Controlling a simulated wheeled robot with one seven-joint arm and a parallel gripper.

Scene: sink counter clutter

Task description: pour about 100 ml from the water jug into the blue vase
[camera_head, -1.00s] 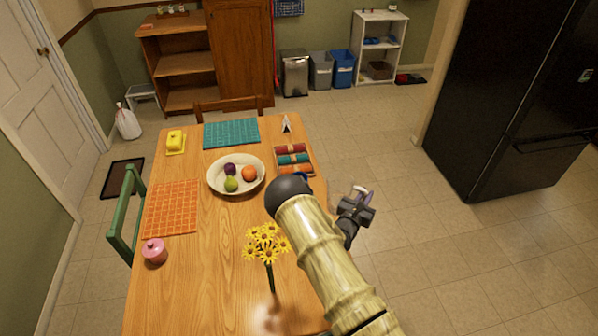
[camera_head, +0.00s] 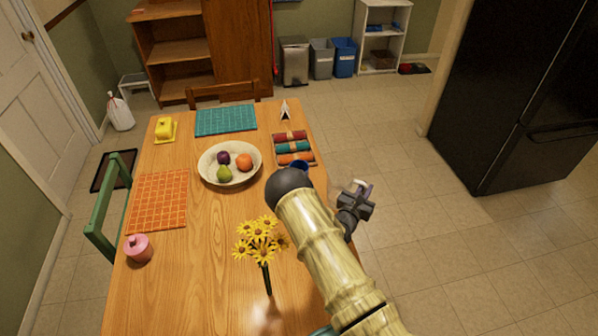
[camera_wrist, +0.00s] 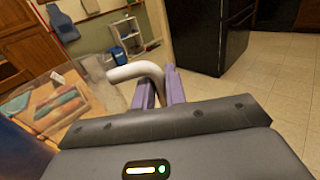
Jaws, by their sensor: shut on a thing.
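My gripper (camera_head: 358,188) is right of the table in the head view, beyond the right table edge in the picture. In the wrist view its purple fingers (camera_wrist: 158,90) are shut on the pale curved handle of the water jug (camera_wrist: 125,72). The jug's clear body shows to the left of the fingers; its water level cannot be told. A blue round-rimmed thing, likely the blue vase (camera_head: 301,165), shows partly behind my arm near the right table edge. A blue surface at the wrist view's left edge may be the same vase.
The wooden table (camera_head: 205,240) holds a fruit bowl (camera_head: 206,174), rolled cloths (camera_head: 293,147), yellow flowers (camera_head: 262,240), a pink pot (camera_head: 138,248), an orange mat (camera_head: 158,200) and a teal mat (camera_head: 226,120). A black fridge (camera_head: 500,90) stands right, with clear floor between.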

